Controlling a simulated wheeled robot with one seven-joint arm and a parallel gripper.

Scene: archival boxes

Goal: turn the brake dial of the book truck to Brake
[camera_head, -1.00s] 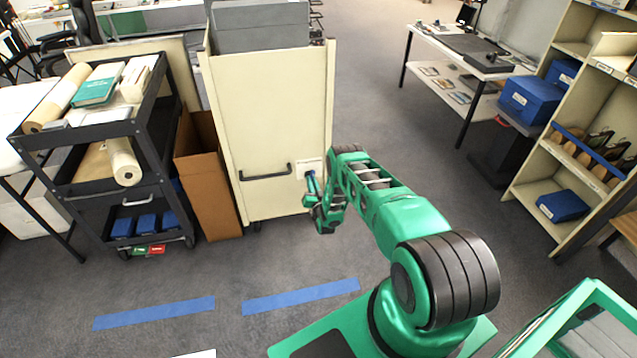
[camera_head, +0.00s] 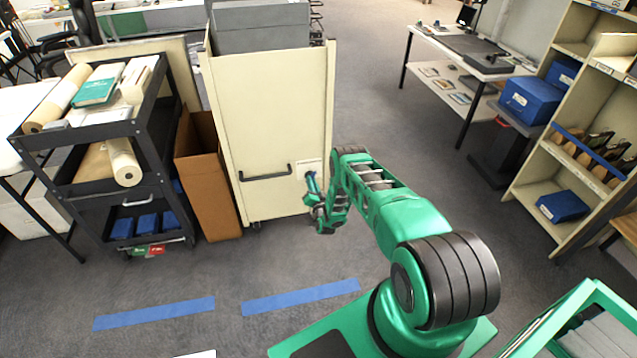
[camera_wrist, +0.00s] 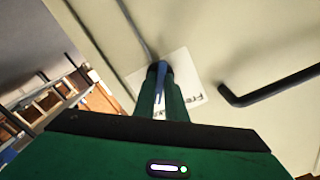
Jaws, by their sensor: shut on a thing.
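The book truck (camera_head: 270,110) is a tall cream cabinet on casters, with a black bar handle (camera_head: 265,174) low on its end panel. A white label plate (camera_head: 309,166) sits right of the handle. The plate also shows in the wrist view (camera_wrist: 199,100), with dark lettering partly hidden by my fingers. The blue brake dial (camera_wrist: 162,67) is at the plate, between my fingertips. My gripper (camera_wrist: 161,76) is shut on it; in the head view my gripper (camera_head: 311,183) reaches the panel from the front. The dial's exact pointing is mostly hidden.
A black cart (camera_head: 120,185) with rolls and blue boxes stands at the left. A brown carton (camera_head: 207,180) stands between it and the truck. Cream shelves (camera_head: 540,195) are at the right. Blue tape strips (camera_head: 300,297) mark clear grey floor in front.

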